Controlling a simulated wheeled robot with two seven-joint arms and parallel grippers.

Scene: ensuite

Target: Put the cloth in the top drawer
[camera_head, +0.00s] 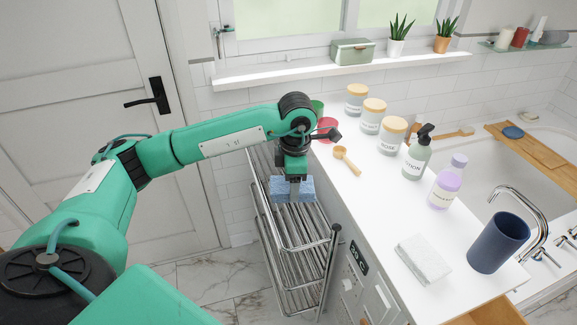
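A white folded cloth (424,260) lies flat on the white counter, near its front edge. A drawer (490,312) with a wooden inside stands partly open at the bottom right, below the counter edge; most of it is cut off by the frame. My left gripper (294,190) points down over the metal rack, left of the counter and well away from the white cloth. Blue folded cloth (279,186) shows on both sides of its fingers; I cannot tell whether they grip it or are in front of it. My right gripper is not in view.
The metal rack (292,240) stands left of the counter (375,215). A dark blue cup (498,243), a purple-topped bottle (448,183), a lotion bottle (417,155), lidded jars (392,136) and a wooden scoop (346,158) stand on the counter. The basin and tap (525,210) are right.

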